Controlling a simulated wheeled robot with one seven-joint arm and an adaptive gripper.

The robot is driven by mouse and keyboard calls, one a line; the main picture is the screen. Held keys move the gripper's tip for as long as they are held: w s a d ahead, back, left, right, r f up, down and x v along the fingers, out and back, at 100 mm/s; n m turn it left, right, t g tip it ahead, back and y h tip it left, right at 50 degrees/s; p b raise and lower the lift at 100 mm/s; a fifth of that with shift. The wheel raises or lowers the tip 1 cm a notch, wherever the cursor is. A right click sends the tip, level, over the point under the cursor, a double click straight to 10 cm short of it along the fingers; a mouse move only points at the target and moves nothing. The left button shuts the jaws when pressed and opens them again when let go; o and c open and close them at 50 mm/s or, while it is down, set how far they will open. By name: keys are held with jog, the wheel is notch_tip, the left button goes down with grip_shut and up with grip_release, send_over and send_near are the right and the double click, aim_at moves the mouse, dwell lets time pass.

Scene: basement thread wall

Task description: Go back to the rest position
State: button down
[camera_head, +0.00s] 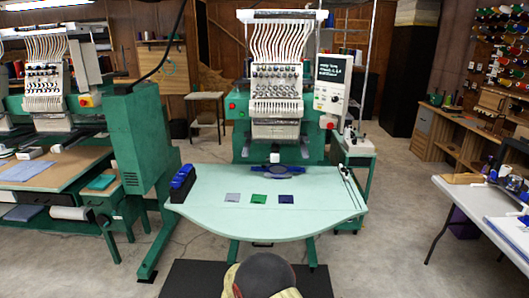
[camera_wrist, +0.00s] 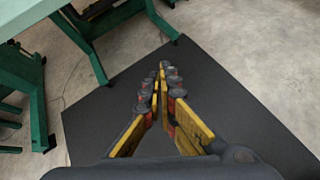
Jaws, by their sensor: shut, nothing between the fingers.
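My gripper (camera_wrist: 161,80) is shut with its fingertips together and nothing between them. In the wrist view it hangs over the black floor mat (camera_wrist: 240,115), apart from the green machine legs. In the head view only a rounded dark and yellowish part of my arm shows at the bottom centre, in front of the table; the fingertips are hidden there.
The pale green embroidery table (camera_head: 200,208) stands ahead. It bears a grey-blue patch (camera_head: 232,197), a green patch (camera_head: 257,200), a dark blue patch (camera_head: 285,199) and a dark blue rack (camera_head: 182,183). A white table (camera_head: 455,200) stands right. Bare concrete floor lies between.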

jog(key=s+d+r+m+g+h, duration=0.2)
jog(key=s+d+r+m+g, duration=0.5)
jog(key=s+d+r+m, duration=1.05)
jog(key=s+r+m+y+p, duration=0.1)
jog(key=s+r+m+y, duration=0.25)
jog(key=s+r, duration=0.65)
jog(key=s+r+m+y+p, duration=0.1)
jog(key=s+r+m+y, duration=0.35)
jog(key=s, duration=0.95)
jog(key=s+d+r+m+t+h+p, duration=0.1)
jog(key=s+d+r+m+t, duration=0.1)
jog(key=r, duration=0.8)
jog(key=shift+s+d+r+m+t+h, duration=0.3)
jog(key=shift+s+d+r+m, duration=0.15)
jog(key=shift+d, duration=0.1)
jog(key=shift+a, duration=0.1)
